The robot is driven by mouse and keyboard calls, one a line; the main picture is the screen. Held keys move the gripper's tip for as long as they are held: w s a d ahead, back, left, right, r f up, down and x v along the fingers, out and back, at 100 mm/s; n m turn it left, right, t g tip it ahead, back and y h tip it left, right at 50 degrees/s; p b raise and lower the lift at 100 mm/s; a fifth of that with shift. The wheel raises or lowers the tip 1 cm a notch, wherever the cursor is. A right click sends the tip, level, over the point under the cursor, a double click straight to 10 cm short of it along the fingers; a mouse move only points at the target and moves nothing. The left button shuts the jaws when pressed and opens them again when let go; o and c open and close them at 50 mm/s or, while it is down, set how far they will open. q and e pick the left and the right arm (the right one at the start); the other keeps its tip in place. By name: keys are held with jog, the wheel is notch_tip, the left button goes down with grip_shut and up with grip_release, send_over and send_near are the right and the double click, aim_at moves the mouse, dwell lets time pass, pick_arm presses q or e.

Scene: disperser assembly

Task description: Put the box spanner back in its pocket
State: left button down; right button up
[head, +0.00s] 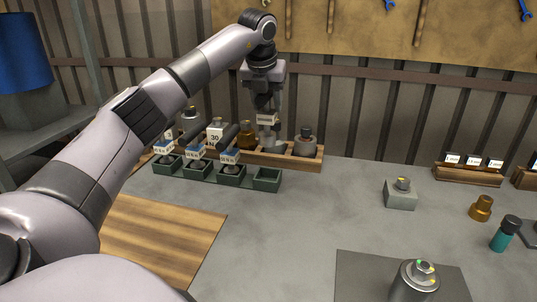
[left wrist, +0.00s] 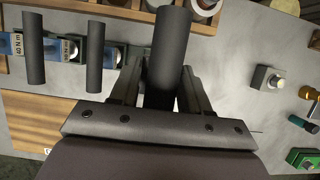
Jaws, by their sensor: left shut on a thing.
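My left gripper (head: 265,104) hangs over the wooden rack at the back, pointing down. It is shut on a dark cylindrical handle, which I take to be the box spanner (left wrist: 170,48). A pale label shows just below the fingers in the head view, with a grey shape beneath it near the rack; I cannot tell whether that shape belongs to the held tool. Of the dark green pockets in front of the rack, the rightmost pocket (head: 267,186) looks empty. The other pockets hold dark-handled tools (head: 229,156) with blue-and-white labels. My right gripper is not in view.
The wooden rack (head: 318,160) holds a grey round part (head: 305,145) and a brass part (head: 246,134). To the right stand a grey block (head: 400,196), a brass piece (head: 481,208) and a teal bottle (head: 504,235). A metal cylinder (head: 413,284) stands in front.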

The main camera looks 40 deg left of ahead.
pick_arm(q)
notch_tip(320, 180, down, 13)
jog(key=shift+w+r, duration=0.1)
jog(key=shift+r, duration=0.1)
dwell(0.3)
jog(key=c, duration=0.9)
grip_release()
jog(key=shift+f, duration=0.25)
jog(key=o, duration=0.4)
jog(key=shift+d, duration=0.1)
send_near(268, 146)
jog(key=shift+w+a+r, duration=0.3)
jog(key=shift+w+a, duration=0.05)
jog(key=shift+a, duration=0.25)
